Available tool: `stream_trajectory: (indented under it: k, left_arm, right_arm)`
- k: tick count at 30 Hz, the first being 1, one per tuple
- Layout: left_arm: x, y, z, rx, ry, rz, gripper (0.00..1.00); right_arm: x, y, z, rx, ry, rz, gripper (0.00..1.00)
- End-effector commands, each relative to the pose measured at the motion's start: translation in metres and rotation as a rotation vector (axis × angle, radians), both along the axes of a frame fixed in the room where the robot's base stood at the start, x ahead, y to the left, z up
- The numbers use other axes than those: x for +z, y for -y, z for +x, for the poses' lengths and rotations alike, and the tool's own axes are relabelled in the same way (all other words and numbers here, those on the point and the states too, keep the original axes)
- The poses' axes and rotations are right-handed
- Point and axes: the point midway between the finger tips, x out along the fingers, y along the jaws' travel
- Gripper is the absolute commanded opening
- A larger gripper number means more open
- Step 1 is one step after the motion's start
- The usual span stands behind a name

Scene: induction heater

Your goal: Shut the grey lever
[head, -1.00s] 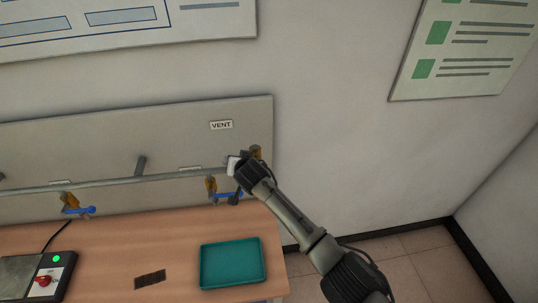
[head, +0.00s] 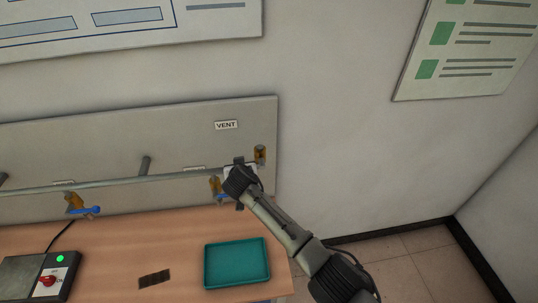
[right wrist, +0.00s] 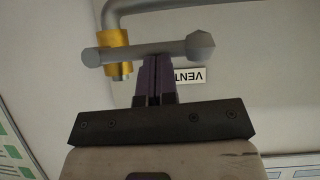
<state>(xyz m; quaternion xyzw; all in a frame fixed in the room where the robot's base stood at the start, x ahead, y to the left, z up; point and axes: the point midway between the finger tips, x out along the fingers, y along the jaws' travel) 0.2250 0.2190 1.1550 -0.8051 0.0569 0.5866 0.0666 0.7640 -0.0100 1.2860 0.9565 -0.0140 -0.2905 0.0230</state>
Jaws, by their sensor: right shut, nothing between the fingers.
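The grey lever (right wrist: 160,51) crosses the brass valve (right wrist: 116,48) in the right wrist view, roughly at right angles to the valve's short pipe. Its thick end points right, in front of the wall panel. In the head view the same brass valve (head: 260,154) is at the right end of the pipe; I cannot make out the lever there. My right gripper (right wrist: 154,62) is shut and empty. Its fingertips are at the lever's middle, between the valve and the thick end; I cannot tell whether they touch. The gripper also shows in the head view (head: 236,164). My left gripper is out of view.
A grey pipe (head: 115,180) runs along the panel (head: 200,130) below a VENT label (head: 226,125). Blue-handled valves hang from it, one (head: 78,207) at left. A teal tray (head: 237,280), a dark mesh piece (head: 154,278) and a control box (head: 48,281) are on the table.

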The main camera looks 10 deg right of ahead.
Motion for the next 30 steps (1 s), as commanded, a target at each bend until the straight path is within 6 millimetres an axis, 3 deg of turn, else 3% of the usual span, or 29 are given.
stream_trajectory:
  k: [13,22,24,30]
  left_arm:
    - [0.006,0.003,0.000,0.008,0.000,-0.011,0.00]
    - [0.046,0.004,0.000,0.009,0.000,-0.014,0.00]
    - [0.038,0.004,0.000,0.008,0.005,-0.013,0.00]
    - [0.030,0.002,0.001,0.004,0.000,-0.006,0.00]
  right_arm:
    - [0.006,-0.002,-0.001,0.002,0.000,0.002,0.00]
    - [0.047,-0.007,-0.008,0.009,-0.001,0.003,0.00]
    - [0.042,-0.008,-0.015,0.010,0.001,0.003,0.00]
    - [0.057,-0.007,-0.038,0.011,0.002,0.004,0.00]
